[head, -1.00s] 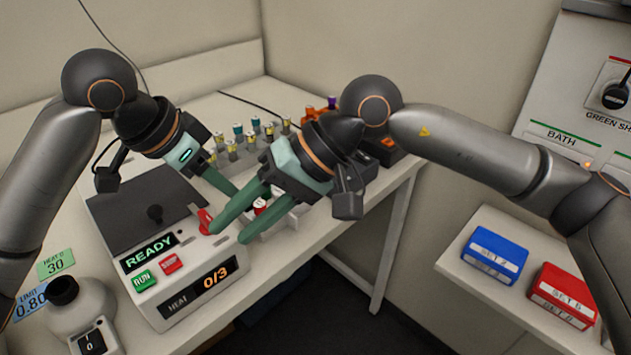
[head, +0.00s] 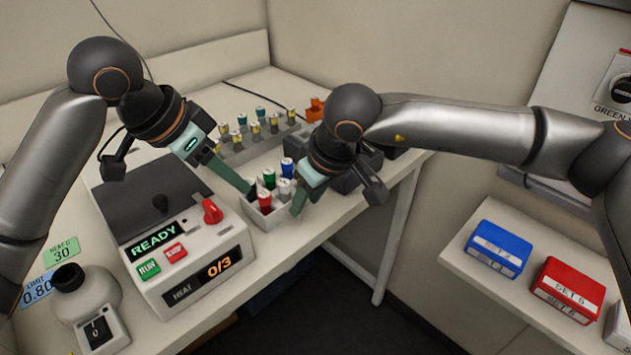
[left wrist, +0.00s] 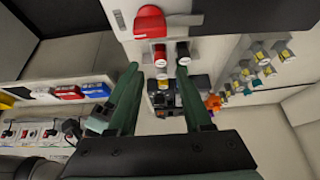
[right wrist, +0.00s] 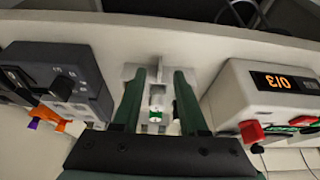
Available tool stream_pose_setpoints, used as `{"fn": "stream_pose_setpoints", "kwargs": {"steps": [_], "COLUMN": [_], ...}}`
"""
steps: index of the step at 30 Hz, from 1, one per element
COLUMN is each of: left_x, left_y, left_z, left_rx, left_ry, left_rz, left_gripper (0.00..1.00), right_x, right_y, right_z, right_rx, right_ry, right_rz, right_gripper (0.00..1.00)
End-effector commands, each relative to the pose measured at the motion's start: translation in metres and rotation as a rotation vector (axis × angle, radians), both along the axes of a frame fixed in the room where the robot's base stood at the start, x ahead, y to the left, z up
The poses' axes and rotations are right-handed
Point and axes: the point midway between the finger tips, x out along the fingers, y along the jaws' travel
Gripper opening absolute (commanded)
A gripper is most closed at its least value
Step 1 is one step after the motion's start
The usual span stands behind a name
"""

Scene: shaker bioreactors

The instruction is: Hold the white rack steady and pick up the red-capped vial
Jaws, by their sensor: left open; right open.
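The white rack (head: 268,220) stands on the bench just right of the heater box and holds several vials. The red-capped vial (head: 265,199) is upright at its near left end. It also shows in the left wrist view (left wrist: 160,56), ahead of and between the fingers. My left gripper (left wrist: 157,70) is open and empty, with its fingertips close to the rack's left side. My right gripper (right wrist: 158,74) is open at the rack's right end; its fingers straddle part of the rack (right wrist: 155,73) and a green-capped vial (right wrist: 155,115). Whether the fingers touch the rack cannot be told.
The heater box (head: 190,250) with its red knob (head: 212,211) is close on the left. A grey rack of vials (head: 245,148) stands behind. A dark device (right wrist: 60,75) sits on the other side of the white rack. The bench's front edge is near.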

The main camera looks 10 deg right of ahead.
Motion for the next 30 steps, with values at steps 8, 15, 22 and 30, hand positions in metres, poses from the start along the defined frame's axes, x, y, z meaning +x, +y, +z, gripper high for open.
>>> {"fn": "stream_pose_setpoints", "kwargs": {"steps": [8,15,22,30], "left_x": [0.000,0.000,0.000,0.000], "left_y": [0.000,0.000,0.000,0.000], "left_z": [0.000,0.000,0.000,0.000], "left_rx": [0.000,0.000,0.000,0.000], "left_ry": [0.000,0.000,0.000,0.000], "left_rz": [0.000,0.000,0.000,0.000], "left_gripper": [0.50,0.50,0.50,0.50], "right_x": [0.012,0.015,0.015,0.015], "right_y": [0.009,0.011,0.011,0.011], "right_z": [-0.036,-0.044,-0.044,-0.044], "right_rx": [0.000,0.001,0.001,0.002], "right_ry": [0.002,0.001,0.001,0.000], "right_rz": [-0.001,0.000,-0.001,-0.001], "right_gripper": [0.42,0.42,0.38,0.08]}}
